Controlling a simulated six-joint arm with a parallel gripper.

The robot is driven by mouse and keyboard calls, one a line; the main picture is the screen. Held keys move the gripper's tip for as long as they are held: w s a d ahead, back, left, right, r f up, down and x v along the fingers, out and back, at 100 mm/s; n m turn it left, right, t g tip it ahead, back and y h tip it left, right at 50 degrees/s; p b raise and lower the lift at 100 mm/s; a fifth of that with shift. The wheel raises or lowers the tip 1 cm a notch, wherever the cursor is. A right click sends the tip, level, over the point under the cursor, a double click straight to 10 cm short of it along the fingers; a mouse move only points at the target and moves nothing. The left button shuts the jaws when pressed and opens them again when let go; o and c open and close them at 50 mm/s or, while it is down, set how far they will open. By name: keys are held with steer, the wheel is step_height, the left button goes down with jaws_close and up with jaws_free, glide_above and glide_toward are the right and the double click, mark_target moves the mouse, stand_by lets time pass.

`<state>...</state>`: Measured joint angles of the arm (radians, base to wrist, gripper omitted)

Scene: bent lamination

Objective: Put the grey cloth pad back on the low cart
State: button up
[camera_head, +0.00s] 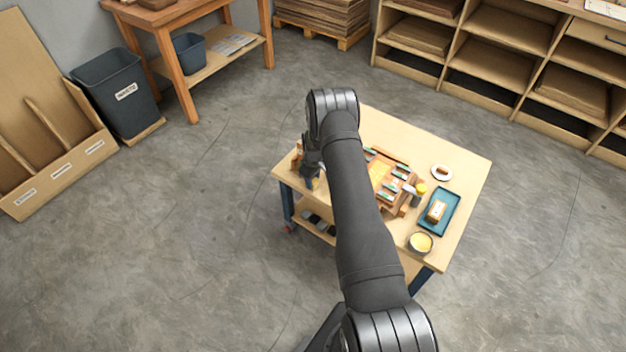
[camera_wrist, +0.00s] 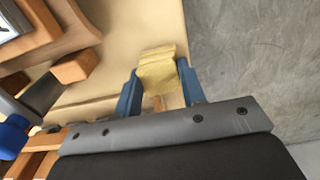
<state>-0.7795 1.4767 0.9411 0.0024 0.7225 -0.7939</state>
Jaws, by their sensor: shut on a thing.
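My gripper (camera_wrist: 158,72) has two blue fingers closed on a folded, pale yellow cloth-like pad (camera_wrist: 156,57) in the wrist view. The pad looks yellow there, not grey. It is over or near the edge of the light wood cart top (camera_wrist: 115,45); whether it touches is unclear. In the head view my gripper (camera_head: 313,172) is at the left end of the low cart (camera_head: 455,168), largely hidden by my arm, and the pad is not clear. No grey cloth pad can be made out.
On the cart are a wooden fixture with clamps (camera_head: 385,178), a blue tray (camera_head: 440,211), a yellow-filled bowl (camera_head: 420,242) and a small white dish (camera_head: 441,172). Dark items (camera_head: 318,222) lie on its lower shelf. A bin (camera_head: 115,92) stands far left; open floor surrounds the cart.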

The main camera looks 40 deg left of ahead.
mark_target(313, 181)
steer(key=shift+f, duration=0.15)
steer(key=o, duration=1)
step_height(313, 181, up, 12)
